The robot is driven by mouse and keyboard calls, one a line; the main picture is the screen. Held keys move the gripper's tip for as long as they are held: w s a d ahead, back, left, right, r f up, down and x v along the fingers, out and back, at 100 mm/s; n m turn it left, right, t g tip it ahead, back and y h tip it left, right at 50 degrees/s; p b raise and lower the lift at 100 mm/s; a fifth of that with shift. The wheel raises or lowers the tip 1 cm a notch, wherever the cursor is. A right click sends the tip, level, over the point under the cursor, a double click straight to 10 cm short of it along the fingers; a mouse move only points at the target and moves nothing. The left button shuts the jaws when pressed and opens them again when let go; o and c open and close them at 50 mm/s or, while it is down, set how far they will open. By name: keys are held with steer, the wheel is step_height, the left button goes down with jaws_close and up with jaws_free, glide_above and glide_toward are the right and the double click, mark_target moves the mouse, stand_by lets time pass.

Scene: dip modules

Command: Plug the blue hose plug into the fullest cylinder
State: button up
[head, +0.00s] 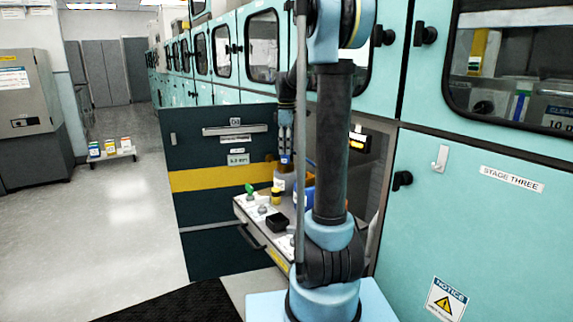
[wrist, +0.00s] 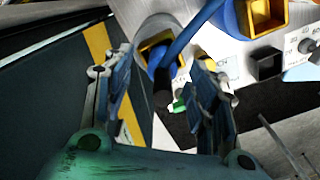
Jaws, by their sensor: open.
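My gripper (head: 286,158) is open above the pulled-out drawer; in the wrist view its two fingers (wrist: 162,57) stand apart. A blue hose (wrist: 194,32) runs down between the fingertips and seems to end in a dark plug (wrist: 162,88). The fingers do not visibly touch it. A pale cylinder (wrist: 150,24) with a square yellow opening lies just beyond the fingers, partly behind the hose. A blue cylinder (wrist: 231,20) with a yellow opening is at the upper right. In the head view the blue cylinder (head: 308,196) is partly behind my arm. Fill levels cannot be read.
The drawer top (head: 245,206) also carries a green-topped knob (head: 250,188), a yellow piece (head: 276,195) and a black box (head: 277,222). Teal cabinets (head: 460,220) stand close on the right. Open floor (head: 120,215) lies at left, with a low bench (head: 112,155) further back.

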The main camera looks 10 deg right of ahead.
mark_target(285, 161)
steer(key=shift+a+f, duration=0.1)
steer(key=shift+f, duration=1.95)
steer(key=c, duration=1.2)
steer(key=shift+r, duration=0.1)
